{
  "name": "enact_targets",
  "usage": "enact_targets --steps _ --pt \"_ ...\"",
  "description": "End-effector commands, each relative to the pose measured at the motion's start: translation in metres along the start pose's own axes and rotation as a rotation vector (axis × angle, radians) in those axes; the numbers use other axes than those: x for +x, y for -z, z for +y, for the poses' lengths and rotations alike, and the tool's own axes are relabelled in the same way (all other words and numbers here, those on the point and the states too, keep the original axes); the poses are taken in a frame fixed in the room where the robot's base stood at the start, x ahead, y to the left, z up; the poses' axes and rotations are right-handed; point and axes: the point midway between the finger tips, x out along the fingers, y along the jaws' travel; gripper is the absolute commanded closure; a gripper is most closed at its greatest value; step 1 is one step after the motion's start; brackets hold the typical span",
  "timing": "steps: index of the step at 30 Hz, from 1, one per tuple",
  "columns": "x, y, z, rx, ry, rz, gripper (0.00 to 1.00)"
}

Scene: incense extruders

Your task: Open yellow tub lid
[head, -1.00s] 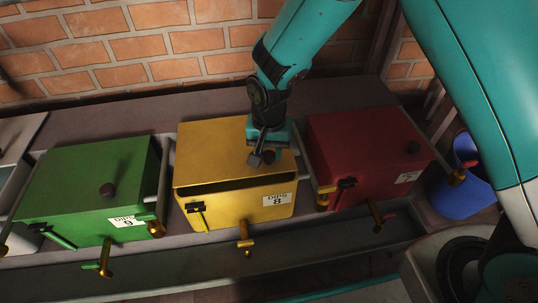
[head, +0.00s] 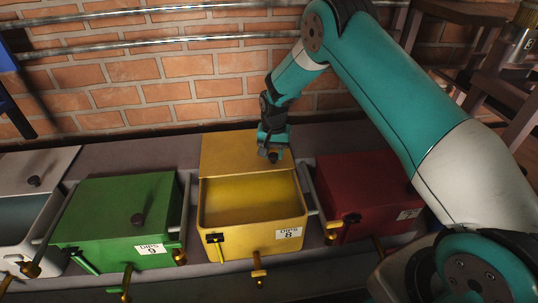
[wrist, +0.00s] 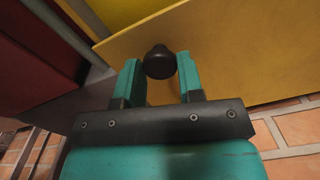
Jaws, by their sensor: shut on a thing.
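The yellow tub (head: 222,232) stands in the middle of the row with a label reading 8 on its front. Its inside shows in the head view. The yellow lid (head: 225,153) is swung up and back at the tub's rear edge, toward the wall. My gripper (head: 272,154) is at the right part of the lid, shut on its dark round knob (head: 273,158). In the wrist view the knob (wrist: 159,62) sits between the two teal fingers of my gripper (wrist: 160,78), with the yellow lid (wrist: 235,50) behind it.
A closed green tub (head: 120,205) stands left and a red tub (head: 355,185) right, partly behind my arm. A white tub (head: 22,215) is at the far left. A brick wall (head: 180,90) with metal pipes (head: 150,45) rises close behind.

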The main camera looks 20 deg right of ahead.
Motion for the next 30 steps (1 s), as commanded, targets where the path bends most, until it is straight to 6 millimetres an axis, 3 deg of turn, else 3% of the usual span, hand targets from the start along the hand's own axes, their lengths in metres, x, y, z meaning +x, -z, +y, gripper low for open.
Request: enact_targets --steps 3,4,7,15,19,23,30 --pt "-0.001 0.001 0.001 0.003 -0.001 0.003 1.00" --pt "-0.001 0.001 0.001 0.003 -0.001 0.003 0.63" --pt "-0.001 0.001 0.000 0.002 -0.001 0.003 0.40" --pt "-0.001 0.000 -0.001 0.000 -0.001 0.001 0.40" --pt "-0.010 0.000 -0.001 -0.001 0.000 0.002 0.40" --pt "-0.035 0.000 -0.001 0.000 0.000 0.003 0.40" --pt "-0.098 0.000 -0.001 0.000 0.001 0.004 0.40"
